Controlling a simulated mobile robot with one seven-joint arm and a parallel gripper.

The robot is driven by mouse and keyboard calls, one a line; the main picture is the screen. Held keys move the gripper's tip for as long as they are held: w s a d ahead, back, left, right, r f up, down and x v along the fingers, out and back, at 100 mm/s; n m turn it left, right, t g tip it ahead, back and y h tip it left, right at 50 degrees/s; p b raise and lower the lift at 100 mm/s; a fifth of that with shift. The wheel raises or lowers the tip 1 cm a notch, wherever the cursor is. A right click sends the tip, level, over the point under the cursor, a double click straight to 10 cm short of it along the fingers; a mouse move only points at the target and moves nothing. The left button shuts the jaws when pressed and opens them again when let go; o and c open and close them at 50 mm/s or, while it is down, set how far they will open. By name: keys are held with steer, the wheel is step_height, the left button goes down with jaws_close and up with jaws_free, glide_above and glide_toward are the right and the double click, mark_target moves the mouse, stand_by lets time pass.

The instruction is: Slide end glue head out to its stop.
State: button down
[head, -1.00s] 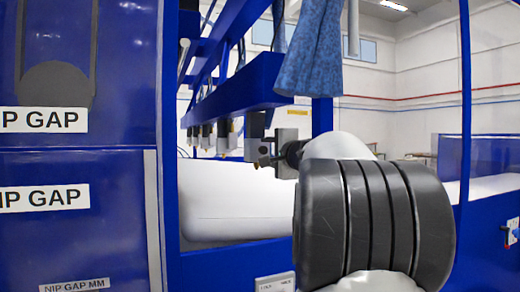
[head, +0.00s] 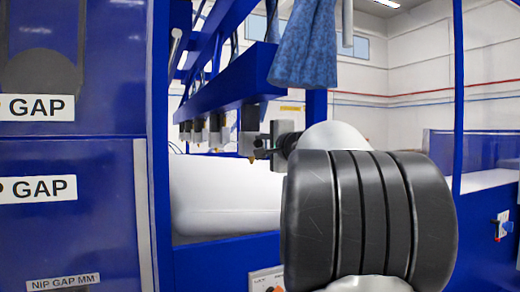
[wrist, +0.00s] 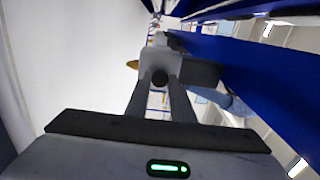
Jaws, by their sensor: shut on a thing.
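The end glue head is a small grey block (head: 283,136) with a brass nozzle, at the near end of a row of glue heads under the blue beam (head: 240,85). My gripper (head: 293,146) comes in from the right and is shut on the block. Its fingertips are small and partly hidden by my wrist in the head view. In the wrist view, the two dark fingers of my gripper (wrist: 160,85) meet at the grey block (wrist: 158,62), and the brass nozzle (wrist: 132,64) sticks out to the left. The stop cannot be made out.
Several more glue heads (head: 197,131) hang farther along the beam. White foam (head: 215,195) lies below them. A blue frame post (head: 316,110) stands behind my gripper, with a blue cloth (head: 307,45) hanging near it. Blue panels (head: 65,215) fill the left side.

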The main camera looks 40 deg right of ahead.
steer(key=v, duration=0.3)
steer(key=shift+f+b, duration=0.1)
steer(key=shift+b, duration=0.3)
steer(key=shift+w, duration=0.1)
steer(key=c, duration=1.8)
jaws_free()
steer(key=shift+c, duration=0.2)
steer(key=o, duration=0.3)
